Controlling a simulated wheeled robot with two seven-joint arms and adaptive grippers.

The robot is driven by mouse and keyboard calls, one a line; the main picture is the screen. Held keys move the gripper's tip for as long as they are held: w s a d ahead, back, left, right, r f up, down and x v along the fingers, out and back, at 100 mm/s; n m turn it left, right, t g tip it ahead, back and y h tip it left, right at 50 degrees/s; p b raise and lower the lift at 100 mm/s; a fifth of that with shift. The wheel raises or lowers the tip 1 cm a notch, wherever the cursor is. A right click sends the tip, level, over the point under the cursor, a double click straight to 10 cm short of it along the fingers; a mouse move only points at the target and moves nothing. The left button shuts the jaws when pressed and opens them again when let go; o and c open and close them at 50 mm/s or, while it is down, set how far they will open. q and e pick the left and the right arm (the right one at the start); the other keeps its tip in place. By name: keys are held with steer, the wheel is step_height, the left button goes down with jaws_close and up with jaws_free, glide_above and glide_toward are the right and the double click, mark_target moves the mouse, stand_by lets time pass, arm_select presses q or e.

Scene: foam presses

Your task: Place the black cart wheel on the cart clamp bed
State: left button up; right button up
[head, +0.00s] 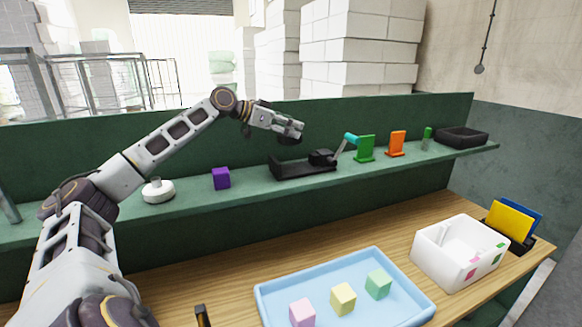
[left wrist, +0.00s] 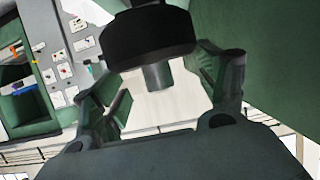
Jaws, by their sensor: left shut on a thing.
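My left gripper (head: 291,128) is raised above the shelf, over the black clamp bed (head: 300,169). In the left wrist view my left gripper (left wrist: 165,88) is shut on the black cart wheel (left wrist: 150,38), a thick dark disc with a grey stem (left wrist: 157,77). In the head view only a dark bit of the wheel (head: 289,140) shows under the fingers. The wheel is held apart from the bed, above it. The bed is a long black base with a dark block and a teal lever (head: 350,139) at its right end. My right gripper is not in view.
On the shelf (head: 120,222) stand a white round piece (head: 158,191), a purple cube (head: 221,178), a green stand (head: 365,149), an orange stand (head: 397,144) and a black tray (head: 462,137). A blue tray (head: 405,312) and white box (head: 430,257) stand on the lower table.

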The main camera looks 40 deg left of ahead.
mark_target(290, 142)
arm_select(q)
steer(key=shift+w+a+r, duration=0.1)
steer(key=shift+w, duration=0.05)
steer(key=shift+r, duration=0.1)
steer(key=shift+f+b, duration=1.1)
steer(key=shift+f, duration=1.85)
